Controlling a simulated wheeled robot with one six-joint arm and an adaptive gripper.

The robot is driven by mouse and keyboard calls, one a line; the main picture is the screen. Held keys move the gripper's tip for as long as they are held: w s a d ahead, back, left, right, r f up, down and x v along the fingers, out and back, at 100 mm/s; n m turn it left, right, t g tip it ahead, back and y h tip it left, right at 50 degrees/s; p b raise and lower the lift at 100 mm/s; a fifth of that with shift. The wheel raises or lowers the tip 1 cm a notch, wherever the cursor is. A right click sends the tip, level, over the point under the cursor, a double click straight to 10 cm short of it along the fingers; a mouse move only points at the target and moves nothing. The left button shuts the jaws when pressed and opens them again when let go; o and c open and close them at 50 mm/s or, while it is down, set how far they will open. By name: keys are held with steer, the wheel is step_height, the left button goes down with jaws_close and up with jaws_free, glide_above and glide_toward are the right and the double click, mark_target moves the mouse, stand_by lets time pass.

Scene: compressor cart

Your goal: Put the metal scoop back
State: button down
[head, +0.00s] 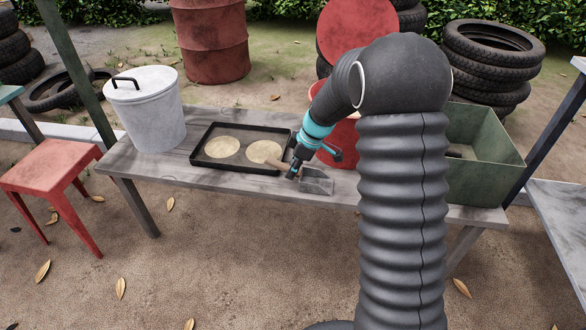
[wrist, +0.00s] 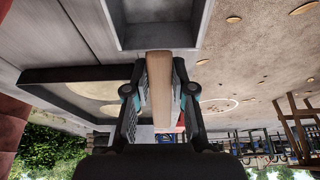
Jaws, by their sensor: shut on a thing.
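The metal scoop has a grey metal pan (head: 317,183) and a pale wooden handle. In the head view it is over the front of the bench, just right of the black tray. My gripper (head: 293,170) is shut on the scoop's handle. In the wrist view the handle (wrist: 160,92) lies between both fingers of my gripper (wrist: 160,80), and the pan (wrist: 158,36) extends beyond them at the top. I cannot tell whether the pan touches the bench. My fingers hide part of the handle.
The black tray (head: 222,166) holds two round pale discs. A white lidded bucket (head: 150,118) stands left on the wooden bench (head: 165,178). A red bucket (head: 345,138) is partly behind my arm. A green bin (head: 487,178) stands right. A red stool (head: 50,165) is left.

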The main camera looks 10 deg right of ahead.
steer(key=shift+f, duration=0.3)
steer(key=c, duration=1)
jaws_free()
steer(key=shift+r, duration=0.1)
steer(key=shift+r, duration=0.2)
steer(key=v, duration=1.1)
steer(key=s+r+m+h, duration=0.1)
steer(key=s+r+m, duration=0.2)
steer(key=s+r, duration=0.4)
steer(key=shift+s+d+r+m+t+h, duration=0.25)
steer(key=shift+s+d+m+t+h, duration=0.35)
steer(key=shift+s+m, duration=2.4)
steer(key=shift+s+d+r+m+t+h, duration=0.35)
steer(key=shift+s+m+t, duration=0.45)
steer(key=shift+s, duration=4.45)
steer(key=shift+s+d+r+m+t+h, duration=0.3)
steer(key=shift+s+m+t+h, duration=0.35)
steer(key=shift+s+m, duration=2.35)
